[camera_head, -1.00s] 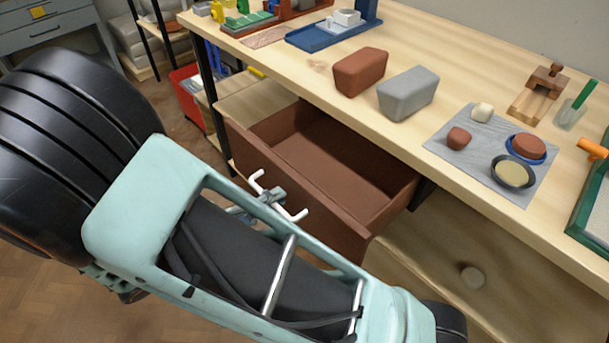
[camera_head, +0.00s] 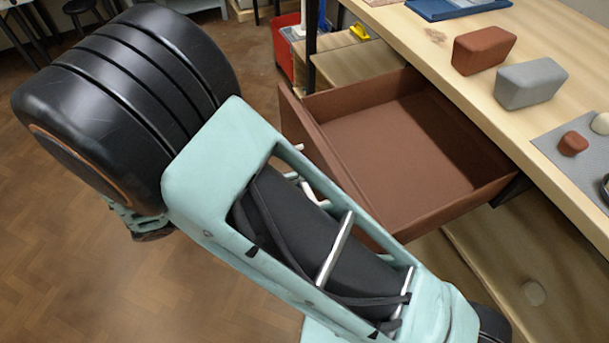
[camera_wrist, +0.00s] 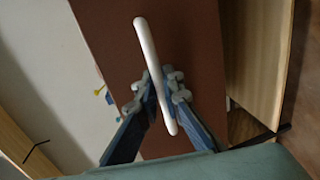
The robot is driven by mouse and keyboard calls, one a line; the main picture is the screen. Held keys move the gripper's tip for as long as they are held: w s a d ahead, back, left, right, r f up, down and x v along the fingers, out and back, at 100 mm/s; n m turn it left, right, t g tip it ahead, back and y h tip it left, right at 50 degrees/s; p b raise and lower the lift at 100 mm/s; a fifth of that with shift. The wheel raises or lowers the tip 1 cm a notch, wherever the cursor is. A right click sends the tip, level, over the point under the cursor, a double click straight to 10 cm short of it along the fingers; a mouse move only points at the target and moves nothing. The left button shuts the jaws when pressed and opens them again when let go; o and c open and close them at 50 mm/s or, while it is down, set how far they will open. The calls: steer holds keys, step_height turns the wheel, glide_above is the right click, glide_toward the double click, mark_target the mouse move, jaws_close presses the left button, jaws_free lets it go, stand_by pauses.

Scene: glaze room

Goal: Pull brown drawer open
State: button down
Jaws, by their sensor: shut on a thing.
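The brown drawer (camera_head: 398,160) stands well out from under the workbench in the head view, and its inside is empty. Its brown front (camera_wrist: 196,50) fills the middle of the wrist view. A white bar handle (camera_wrist: 148,60) runs across that front. My gripper (camera_wrist: 158,98) is shut on the handle, with a blue-grey finger on each side of it. In the head view my arm hides the gripper and most of the handle.
A brown block (camera_head: 484,50) and a grey block (camera_head: 531,84) stand on the workbench above the drawer. A lower wooden front with a round knob (camera_head: 534,292) is below. A red bin (camera_head: 287,45) stands behind the drawer.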

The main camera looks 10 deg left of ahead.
steer(key=c, duration=2.3)
jaws_free()
steer(key=shift+w, duration=0.1)
steer(key=shift+c, duration=0.2)
steer(key=v, duration=1.2)
